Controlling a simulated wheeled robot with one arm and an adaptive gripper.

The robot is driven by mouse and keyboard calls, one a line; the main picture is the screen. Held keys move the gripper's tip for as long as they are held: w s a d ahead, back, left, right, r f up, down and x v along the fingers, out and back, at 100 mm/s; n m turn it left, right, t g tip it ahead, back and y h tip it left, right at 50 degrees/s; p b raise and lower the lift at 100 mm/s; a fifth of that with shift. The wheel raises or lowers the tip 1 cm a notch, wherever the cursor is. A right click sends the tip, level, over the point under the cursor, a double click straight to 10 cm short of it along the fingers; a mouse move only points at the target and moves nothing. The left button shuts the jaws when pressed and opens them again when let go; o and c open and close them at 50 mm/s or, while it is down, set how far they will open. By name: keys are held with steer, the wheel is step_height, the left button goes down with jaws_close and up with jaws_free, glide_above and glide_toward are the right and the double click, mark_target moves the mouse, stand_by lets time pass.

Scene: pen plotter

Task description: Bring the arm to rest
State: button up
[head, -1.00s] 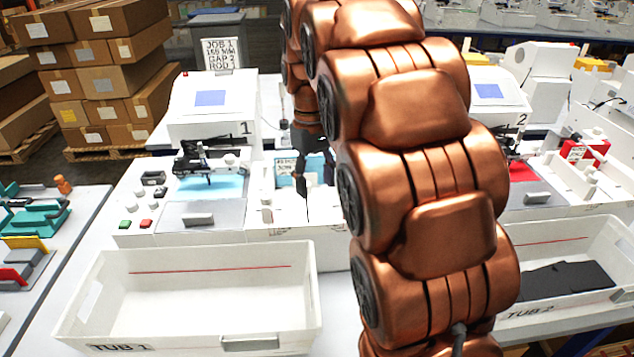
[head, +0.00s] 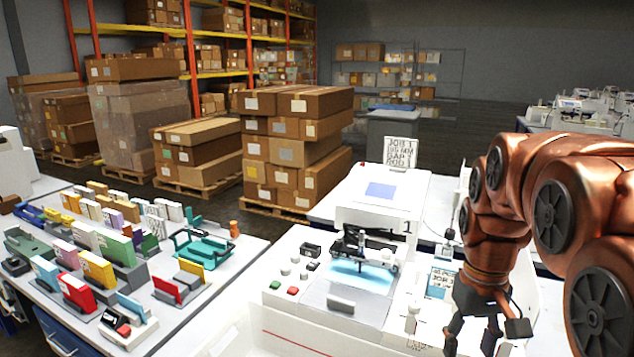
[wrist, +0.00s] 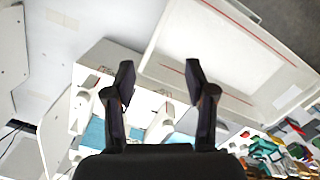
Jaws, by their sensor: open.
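My copper arm (head: 560,215) fills the right side of the head view, bent downward. My gripper (head: 472,345) hangs at its end beside plotter 1, low in that view and partly cut off by the lower edge. In the wrist view my gripper (wrist: 160,85) shows two dark fingers spread apart, with nothing between them. Plotter 1 (head: 385,190) stands left of the arm, with a lit blue bed. A white tub (wrist: 235,60) lies beyond the fingers in the wrist view.
A table of colored blocks and holders (head: 110,260) stands at the left. Stacked cartons (head: 295,150) stand on pallets behind. A job sign (head: 400,152) stands behind plotter 1.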

steer(key=s+a+f, duration=0.3)
steer(key=s+f, duration=0.1)
steer(key=s, duration=0.5)
steer(key=s+a+f, duration=0.4)
steer(key=s, duration=0.6)
steer(key=shift+s+f+g, duration=0.25)
steer(key=shift+f+g, duration=0.05)
